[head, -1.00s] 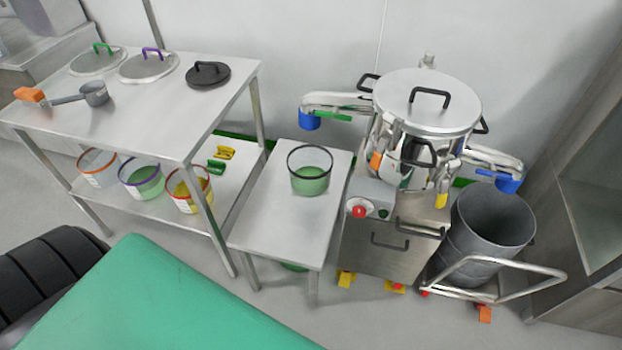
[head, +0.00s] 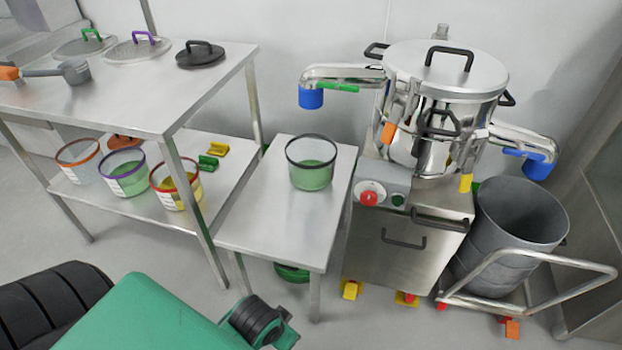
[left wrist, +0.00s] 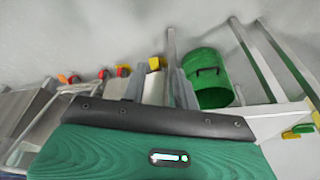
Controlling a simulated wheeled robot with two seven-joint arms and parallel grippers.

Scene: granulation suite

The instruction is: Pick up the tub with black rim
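The tub with black rim (head: 311,176) stands upright on the small steel table (head: 270,225) in the head view. It is clear-walled, with green showing in its lower part. No gripper touches it. My left gripper (left wrist: 158,88) shows in the left wrist view as two grey fingers standing apart with nothing between them. Its fingers are not visible in the head view, so its distance to the tub cannot be told. The tub is not visible in the left wrist view. My right gripper is in neither view.
Left is a two-level steel table (head: 130,95) with lids and a scoop (head: 75,72) on top, and orange-, purple- and red-rimmed tubs below. A steel machine (head: 445,75) and a grey bin (head: 515,230) stand right. A green bucket (left wrist: 210,78) is under the small table.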

